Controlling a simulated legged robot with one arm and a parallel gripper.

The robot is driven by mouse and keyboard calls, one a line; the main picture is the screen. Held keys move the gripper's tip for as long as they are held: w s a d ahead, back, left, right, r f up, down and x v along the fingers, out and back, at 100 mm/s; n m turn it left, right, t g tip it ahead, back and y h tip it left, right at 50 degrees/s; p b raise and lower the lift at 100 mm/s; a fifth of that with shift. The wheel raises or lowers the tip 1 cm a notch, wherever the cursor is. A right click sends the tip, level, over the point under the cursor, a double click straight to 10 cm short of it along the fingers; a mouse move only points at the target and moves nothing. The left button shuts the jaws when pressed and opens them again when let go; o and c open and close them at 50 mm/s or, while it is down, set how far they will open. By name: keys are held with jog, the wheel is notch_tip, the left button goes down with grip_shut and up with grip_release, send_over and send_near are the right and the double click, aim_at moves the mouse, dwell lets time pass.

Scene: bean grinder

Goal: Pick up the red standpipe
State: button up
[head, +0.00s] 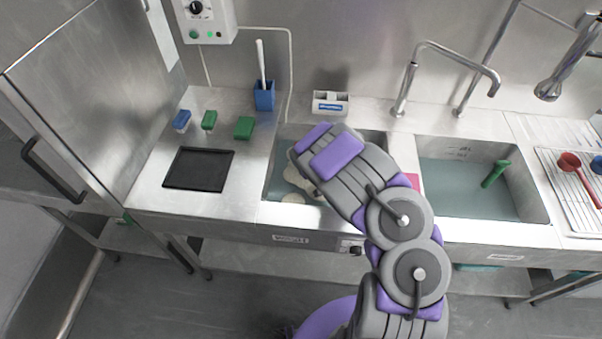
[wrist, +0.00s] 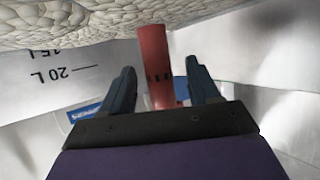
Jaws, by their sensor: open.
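The red standpipe (wrist: 154,60) shows in the wrist view as a red tube with small dark slots. It stands between the two dark fingers of my gripper (wrist: 160,66). The fingers are apart, with a visible gap on each side of the tube. In the head view my arm reaches over the left sink (head: 268,185) and hides the gripper and the standpipe.
Beige foam (wrist: 90,22) fills the top of the wrist view, near a sink wall with litre marks (wrist: 50,75). The right sink (head: 465,195) holds water and a green-handled item (head: 495,174). A black tray (head: 198,169) lies on the left counter. Taps stand behind.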

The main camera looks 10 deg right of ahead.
jog(key=b+x, duration=0.1)
jog(key=x, duration=0.3)
jog(key=shift+d, duration=0.1)
jog(key=shift+r, duration=0.1)
grip_shut()
dwell(0.4)
